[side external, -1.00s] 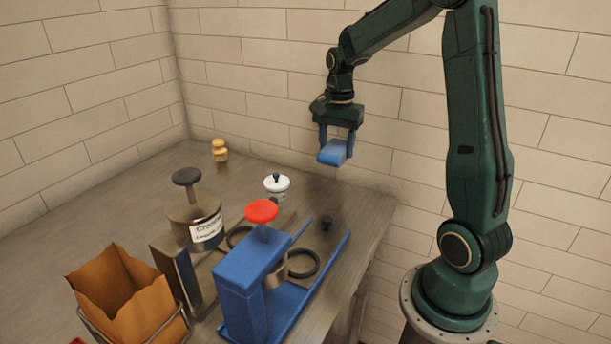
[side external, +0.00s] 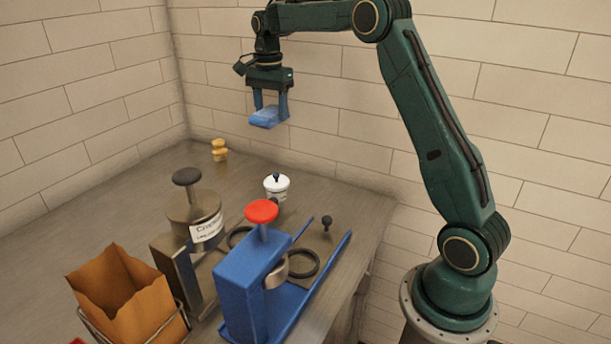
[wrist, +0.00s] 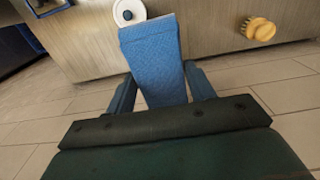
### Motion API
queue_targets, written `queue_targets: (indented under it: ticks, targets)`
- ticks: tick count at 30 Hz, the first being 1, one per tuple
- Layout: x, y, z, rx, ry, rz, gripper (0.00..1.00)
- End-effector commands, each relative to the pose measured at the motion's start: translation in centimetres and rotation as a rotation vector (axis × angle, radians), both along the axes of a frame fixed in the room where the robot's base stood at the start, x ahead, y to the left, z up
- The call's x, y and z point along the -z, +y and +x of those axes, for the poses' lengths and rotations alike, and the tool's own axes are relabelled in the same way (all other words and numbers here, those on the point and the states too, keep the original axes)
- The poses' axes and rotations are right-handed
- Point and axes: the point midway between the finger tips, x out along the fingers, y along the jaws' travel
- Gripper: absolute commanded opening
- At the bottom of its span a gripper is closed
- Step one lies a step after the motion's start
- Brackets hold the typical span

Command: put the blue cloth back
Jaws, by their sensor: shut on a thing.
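The blue cloth (side external: 266,118) is a small folded pad held between the fingers of my gripper (side external: 270,106). My gripper is shut on it and carries it in the air, well above the back part of the counter. In the wrist view the cloth (wrist: 155,62) stretches away from between the two blue fingers, with its far end covering part of the counter behind it. Nothing is under the cloth in contact with it.
A white lidded pot (side external: 277,190) and a yellow knobbed object (side external: 219,151) stand at the back. In front are a blue press with a red knob (side external: 261,211), a labelled metal container (side external: 195,218) and a brown paper bag (side external: 125,295). The counter's left part is clear.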

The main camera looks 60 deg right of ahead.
Motion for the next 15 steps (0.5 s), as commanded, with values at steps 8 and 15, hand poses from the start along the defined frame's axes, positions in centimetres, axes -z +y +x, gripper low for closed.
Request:
queue_targets:
  ticks: [8,15]
  targets:
    - [-1.3,2.0,3.3,0.008,-0.002,0.000,0.25]
    - [-1.9,2.9,4.4,0.014,0.000,0.001,0.25]
